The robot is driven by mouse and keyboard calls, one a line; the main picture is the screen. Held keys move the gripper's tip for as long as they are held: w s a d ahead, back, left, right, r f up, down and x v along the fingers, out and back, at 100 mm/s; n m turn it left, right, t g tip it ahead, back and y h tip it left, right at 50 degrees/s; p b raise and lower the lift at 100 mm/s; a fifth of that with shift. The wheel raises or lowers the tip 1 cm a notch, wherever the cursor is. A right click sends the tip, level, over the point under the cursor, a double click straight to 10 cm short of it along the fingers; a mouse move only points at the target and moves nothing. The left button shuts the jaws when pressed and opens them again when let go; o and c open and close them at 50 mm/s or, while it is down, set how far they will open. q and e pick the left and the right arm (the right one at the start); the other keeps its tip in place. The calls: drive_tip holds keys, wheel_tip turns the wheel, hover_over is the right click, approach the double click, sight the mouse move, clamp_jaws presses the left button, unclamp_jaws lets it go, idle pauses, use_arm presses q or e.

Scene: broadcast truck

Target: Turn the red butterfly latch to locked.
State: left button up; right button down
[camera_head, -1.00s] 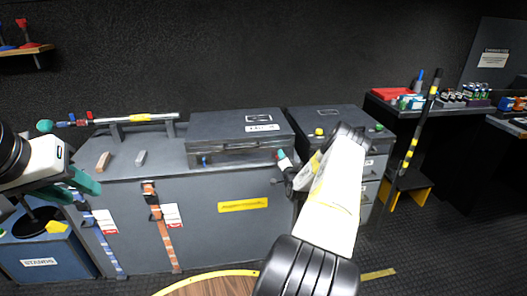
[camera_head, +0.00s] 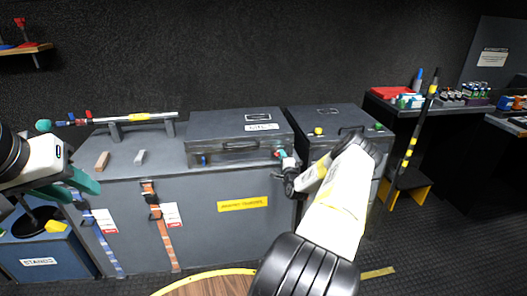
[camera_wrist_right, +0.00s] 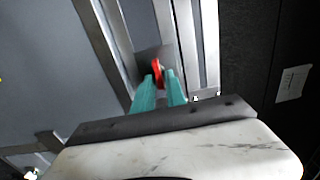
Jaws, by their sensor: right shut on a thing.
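The red butterfly latch (camera_wrist_right: 157,70) is on the front of the dark grey case (camera_head: 240,128) that lies on the large grey chest. In the right wrist view its red wing shows between the teal fingertips of my right gripper (camera_wrist_right: 161,78), which is shut on it. In the head view my right gripper (camera_head: 283,156) is at the case's front right corner, and a bit of red shows there. A blue latch (camera_head: 203,160) is at the case's front left. My left gripper (camera_head: 84,186) is at the far left, away from the case, with teal fingers; its opening is unclear.
A tripod-like pole (camera_head: 135,118) rests on brackets at the chest's left. Wooden and grey blocks (camera_head: 103,161) lie before it. Another grey case (camera_head: 330,115) stands on drawers at right. A blue STANDS bin (camera_head: 40,262) is at lower left.

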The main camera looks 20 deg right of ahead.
drive_tip(key=shift+f, duration=0.1)
drive_tip(key=c, duration=1.6)
unclamp_jaws()
drive_tip(key=shift+o, duration=0.2)
drive_tip(key=shift+s, duration=0.1)
drive_tip(key=v, duration=0.7)
drive_tip(key=shift+s, duration=0.35)
drive_tip(key=shift+a, duration=0.1)
